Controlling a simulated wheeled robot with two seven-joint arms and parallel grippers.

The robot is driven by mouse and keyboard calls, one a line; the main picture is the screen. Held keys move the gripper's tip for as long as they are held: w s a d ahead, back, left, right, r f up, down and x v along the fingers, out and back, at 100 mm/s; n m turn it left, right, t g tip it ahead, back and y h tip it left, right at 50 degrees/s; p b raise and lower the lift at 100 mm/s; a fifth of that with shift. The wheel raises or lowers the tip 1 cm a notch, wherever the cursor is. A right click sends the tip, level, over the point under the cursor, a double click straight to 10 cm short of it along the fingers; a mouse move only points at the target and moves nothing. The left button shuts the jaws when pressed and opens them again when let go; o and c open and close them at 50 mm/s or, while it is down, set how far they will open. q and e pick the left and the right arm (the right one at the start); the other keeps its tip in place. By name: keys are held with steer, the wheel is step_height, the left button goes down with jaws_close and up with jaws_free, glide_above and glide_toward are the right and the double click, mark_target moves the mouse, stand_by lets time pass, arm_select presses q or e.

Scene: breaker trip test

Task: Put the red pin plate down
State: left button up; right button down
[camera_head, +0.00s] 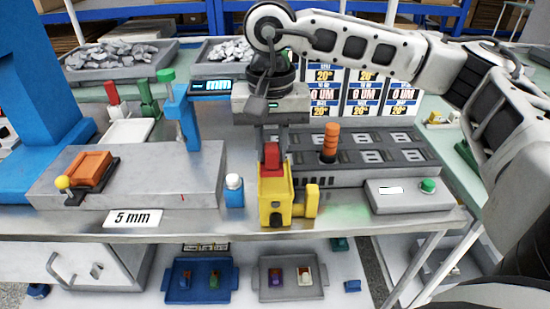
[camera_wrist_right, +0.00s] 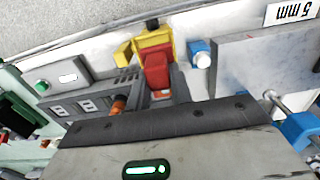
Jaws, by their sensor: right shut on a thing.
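The red piece that I take for the red pin plate (camera_head: 271,155) stands upright at the top of a yellow block (camera_head: 274,200) near the table's front edge. My right gripper (camera_head: 277,145) points down from above and is shut on the red piece. In the right wrist view the red piece (camera_wrist_right: 156,72) shows in front of the gripper body, against the yellow block (camera_wrist_right: 153,42). The frames do not show clearly whether the red piece rests in the block or is held just above it. My left gripper is not in view.
A grey fixture with an orange stacked post (camera_head: 330,142) is right of the yellow block. A grey box with a green button (camera_head: 428,186) sits in front of it. A small blue white-capped piece (camera_head: 234,190) and a metal block (camera_head: 130,175) stand to the left. Trays lie below.

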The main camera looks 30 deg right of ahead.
mark_target(275, 163)
steer(key=shift+d+f, duration=0.25)
steer(key=f, duration=0.3)
steer(key=shift+w+d+f, duration=0.15)
steer(key=shift+d+f, duration=0.05)
steer(key=shift+d, duration=0.05)
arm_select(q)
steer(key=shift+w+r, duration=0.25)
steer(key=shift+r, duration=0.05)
arm_select(e)
steer(key=shift+f, duration=0.15)
steer(key=shift+f, duration=0.25)
steer(key=c, duration=1.3)
jaws_free()
steer(key=shift+r, duration=0.1)
steer(key=shift+o, duration=0.2)
steer(key=shift+r, duration=0.1)
